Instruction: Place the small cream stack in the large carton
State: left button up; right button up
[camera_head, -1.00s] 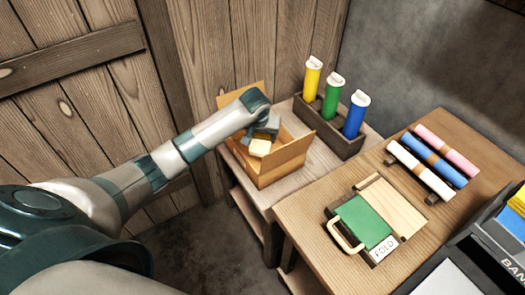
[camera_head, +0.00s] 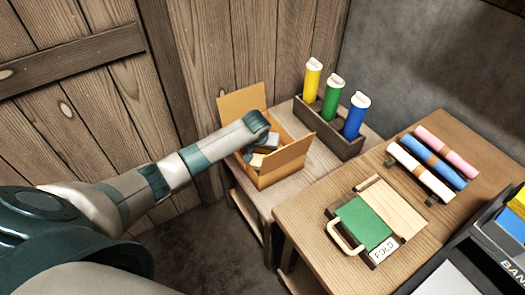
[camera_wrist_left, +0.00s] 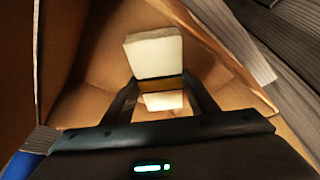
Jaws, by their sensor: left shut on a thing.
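The large carton (camera_head: 285,164) stands open on the lower bench, flaps spread. My left arm reaches over it, and my left gripper (camera_head: 262,149) is down inside its opening. The gripper is shut on the small cream stack (camera_head: 257,160), which shows low in the carton, partly hidden by the front wall and the gripper. In the left wrist view the cream stack (camera_wrist_left: 155,52) sits between the two fingers, with a brown band across it, and the carton's brown walls (camera_wrist_left: 100,45) surround it. Whether the stack touches the carton's floor I cannot tell. My right gripper is out of view.
A dark rack (camera_head: 330,128) with yellow, green and blue tubes stands just right of the carton. The higher table (camera_head: 300,235) holds a green-and-wood folding board (camera_head: 365,222) and several coloured rolls (camera_head: 432,162). A wooden wall (camera_head: 205,60) is close behind the carton.

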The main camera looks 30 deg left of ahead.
pick_arm(q)
jog(key=shift+f, duration=0.25)
jog(key=o, duration=1.2)
jog(key=shift+r, duration=0.2)
jog(key=v, duration=1.2)
